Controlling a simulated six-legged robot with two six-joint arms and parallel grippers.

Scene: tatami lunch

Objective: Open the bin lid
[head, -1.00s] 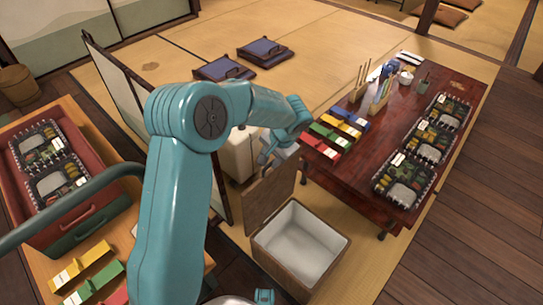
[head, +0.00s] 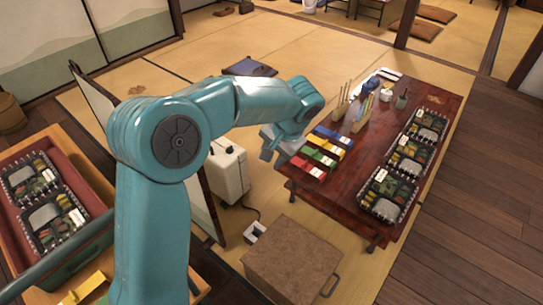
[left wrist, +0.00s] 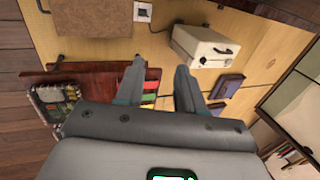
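The bin (head: 292,263) stands on the tatami at the bottom of the head view. Its brown speckled lid (head: 290,250) lies flat over the top, so the inside is hidden. A dark handle (head: 331,286) sticks out at its right side. The lid (left wrist: 95,18) also shows at the top of the left wrist view, with the handle (left wrist: 42,6) at its left. My left gripper (head: 272,150) is in the air beyond the bin, near the table's left corner. In the left wrist view its fingers (left wrist: 159,84) are apart with nothing between them. My right gripper is out of view.
A low red-brown table (head: 375,165) with lunch boxes and coloured packs stands right of the bin. A cream box (head: 226,170) stands behind left, near a folding screen (head: 95,95). A small white-topped item (head: 254,232) lies beside the bin. Floor right of it is clear.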

